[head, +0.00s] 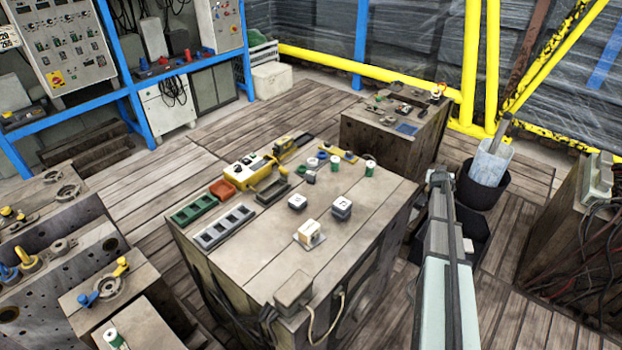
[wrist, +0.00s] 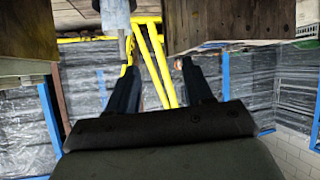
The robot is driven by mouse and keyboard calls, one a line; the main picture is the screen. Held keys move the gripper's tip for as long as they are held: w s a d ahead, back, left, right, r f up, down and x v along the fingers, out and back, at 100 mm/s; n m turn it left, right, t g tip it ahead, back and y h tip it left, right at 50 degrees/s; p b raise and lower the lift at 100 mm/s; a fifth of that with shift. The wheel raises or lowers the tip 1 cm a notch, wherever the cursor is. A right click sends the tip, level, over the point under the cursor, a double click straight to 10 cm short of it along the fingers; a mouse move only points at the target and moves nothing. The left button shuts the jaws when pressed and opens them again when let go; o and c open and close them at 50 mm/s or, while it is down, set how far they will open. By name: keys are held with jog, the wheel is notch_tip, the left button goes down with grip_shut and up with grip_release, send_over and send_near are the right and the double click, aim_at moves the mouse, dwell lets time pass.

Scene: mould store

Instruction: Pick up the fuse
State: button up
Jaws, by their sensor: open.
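No part is plainly a fuse at this size. Candidates on the large wooden crate (head: 260,268) in the head view are a cream block on a pale base (head: 309,234) near the front and white-and-green cylinders (head: 369,168) at the back. My gripper (wrist: 158,66) shows in the wrist view with its two dark fingers apart and nothing between them. In the head view my arm rises on the right, beside the large crate; its fingers cannot be made out there.
Dark-and-white cubes (head: 341,208) stand mid-crate. A grey tray (head: 225,228), a green tray (head: 195,205) and a yellow device (head: 250,170) line its left side. A second crate (head: 388,140) stands behind. A black bin (head: 482,188) stands at right.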

jog(key=w+a+r+n+y, duration=0.1)
jog(key=w+a+r+n, duration=0.1)
jog(key=w+a+r, duration=0.4)
jog(key=n+g+y, duration=0.5)
jog(key=n+g, duration=0.5)
jog(key=n, duration=0.5)
send_near(311, 173)
jog(key=f, duration=0.5)
jog(key=shift+w+d+f, duration=0.15)
jog(key=shift+d+f, duration=0.05)
jog(key=shift+d, duration=0.2)
jog(key=shift+a+f, duration=0.15)
jog(key=shift+f, duration=1.15)
jog(key=shift+a+f, duration=0.15)
jog(key=shift+f, duration=1.15)
grip_shut()
